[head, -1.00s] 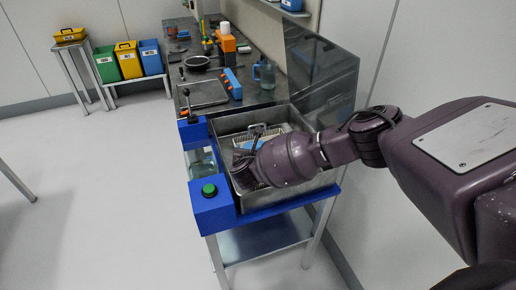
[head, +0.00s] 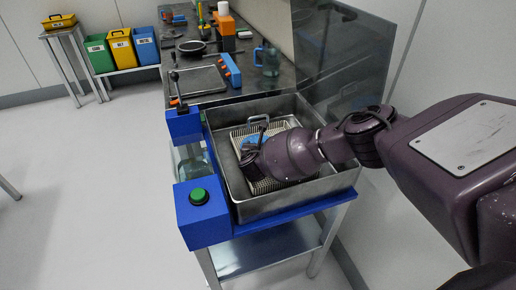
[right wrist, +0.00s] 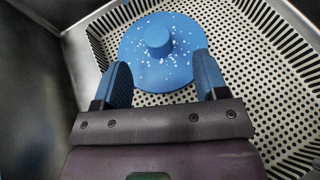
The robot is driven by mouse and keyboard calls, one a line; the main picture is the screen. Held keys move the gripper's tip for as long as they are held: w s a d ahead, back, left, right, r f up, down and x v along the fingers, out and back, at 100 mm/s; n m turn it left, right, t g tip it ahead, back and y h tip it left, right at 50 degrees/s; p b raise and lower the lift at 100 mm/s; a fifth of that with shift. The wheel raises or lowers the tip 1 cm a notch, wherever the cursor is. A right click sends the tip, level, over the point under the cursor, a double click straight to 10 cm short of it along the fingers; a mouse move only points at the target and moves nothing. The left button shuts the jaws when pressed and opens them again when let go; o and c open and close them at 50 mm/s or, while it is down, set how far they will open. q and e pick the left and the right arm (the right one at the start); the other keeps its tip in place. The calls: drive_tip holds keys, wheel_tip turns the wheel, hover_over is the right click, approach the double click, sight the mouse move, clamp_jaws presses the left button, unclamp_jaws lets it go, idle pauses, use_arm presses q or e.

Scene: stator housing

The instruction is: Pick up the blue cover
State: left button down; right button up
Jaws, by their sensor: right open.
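The blue cover (right wrist: 182,66) is a round disc with a raised knob in its middle and white specks on it. It lies in a perforated basket (right wrist: 266,50), seen in the right wrist view. In the head view part of the cover (head: 254,138) shows beyond my right arm. My right gripper (right wrist: 160,80) is open and empty, its two blue fingertips apart at the near edge of the cover. In the head view my right gripper (head: 250,162) is over the basket and its fingers are partly hidden. My left gripper is not in view.
The basket sits inside a deep metal sink (head: 222,165) with raised walls. A blue box with a green button (head: 199,196) and a lever (head: 178,92) stand at its left. A jug (head: 269,60) and tools are on the bench behind. The floor at left is clear.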

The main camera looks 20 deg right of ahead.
drive_tip(key=shift+b+x, duration=0.3)
drive_tip(key=shift+x, duration=0.55)
drive_tip(key=w+f+b, duration=0.2)
drive_tip(key=w, duration=0.1)
drive_tip(key=shift+w+d+f, duration=0.25)
drive_tip(key=shift+d, duration=0.15)
drive_tip(key=shift+w+d+r, duration=0.1)
drive_tip(key=shift+w+d, duration=0.05)
drive_tip(key=shift+w, duration=0.15)
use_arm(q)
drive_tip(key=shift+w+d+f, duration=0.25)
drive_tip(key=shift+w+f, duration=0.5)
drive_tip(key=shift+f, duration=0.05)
use_arm(e)
drive_tip(key=shift+r, duration=0.15)
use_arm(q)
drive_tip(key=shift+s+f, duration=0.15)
use_arm(e)
clamp_jaws()
